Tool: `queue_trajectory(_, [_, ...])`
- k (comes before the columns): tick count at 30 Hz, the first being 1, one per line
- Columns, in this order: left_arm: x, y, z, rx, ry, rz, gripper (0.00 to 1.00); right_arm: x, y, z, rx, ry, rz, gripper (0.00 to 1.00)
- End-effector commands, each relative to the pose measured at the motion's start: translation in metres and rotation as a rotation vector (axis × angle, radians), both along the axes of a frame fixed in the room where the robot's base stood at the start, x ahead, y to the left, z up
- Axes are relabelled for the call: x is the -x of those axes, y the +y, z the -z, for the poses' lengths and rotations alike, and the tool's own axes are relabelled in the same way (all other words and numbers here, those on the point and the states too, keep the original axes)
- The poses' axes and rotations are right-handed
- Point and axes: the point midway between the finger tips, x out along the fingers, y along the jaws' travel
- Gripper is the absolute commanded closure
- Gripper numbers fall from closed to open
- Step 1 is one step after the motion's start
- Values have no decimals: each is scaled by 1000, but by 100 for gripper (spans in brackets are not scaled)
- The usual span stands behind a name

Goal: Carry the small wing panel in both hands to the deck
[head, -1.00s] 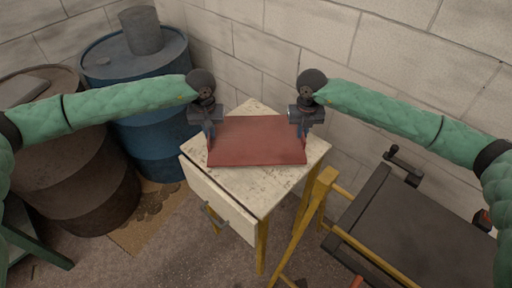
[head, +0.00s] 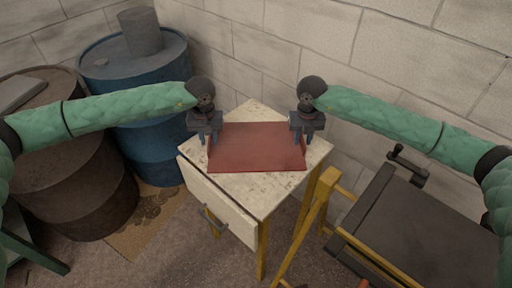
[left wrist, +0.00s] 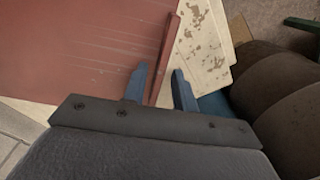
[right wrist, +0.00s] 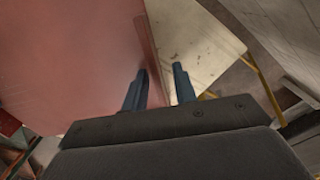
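The wing panel (head: 257,150) is a flat dark red sheet with low raised side edges. It lies over the worn cream top of a small drawer cabinet (head: 262,192). My left gripper (head: 212,138) is at its left edge and my right gripper (head: 302,138) at its right edge. In the left wrist view the panel's raised edge (left wrist: 166,58) passes between the spread fingers (left wrist: 160,82), with gaps beside it. In the right wrist view the fingers (right wrist: 160,82) are also apart, with the panel (right wrist: 75,60) edge close to the left finger. I cannot tell which surface is the deck.
A blue drum (head: 150,135) and a brown drum (head: 75,185) stand at the left. A block wall (head: 400,60) runs behind the cabinet. A dark-topped bench (head: 420,225) and a yellow frame (head: 308,225) stand at the right, close to the cabinet.

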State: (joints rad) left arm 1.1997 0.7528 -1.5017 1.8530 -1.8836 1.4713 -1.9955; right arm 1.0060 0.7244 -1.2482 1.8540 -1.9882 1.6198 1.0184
Motion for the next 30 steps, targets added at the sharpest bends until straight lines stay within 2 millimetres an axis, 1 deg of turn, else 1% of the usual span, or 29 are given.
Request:
queue_trajectory(8, [0,-2,-1,2,0,2,71,0,1,0,-2,0,-2,71])
queue_trajectory(11, [0,-2,-5,3,-1,2,71,0,2,0,-2,0,-2,71])
queue_trajectory(13, [0,-2,-12,3,-1,2,71,0,2,-1,-2,0,-2,71])
queue_trajectory(17, [0,-2,-32,3,-2,3,71,0,2,-1,-3,0,-2,71])
queue_trajectory(24, [-1,-2,-79,3,-2,3,71,1,2,0,-3,0,-3,71])
queue_trajectory(30, [0,-2,-107,2,-1,2,71,1,2,0,-3,0,-3,71])
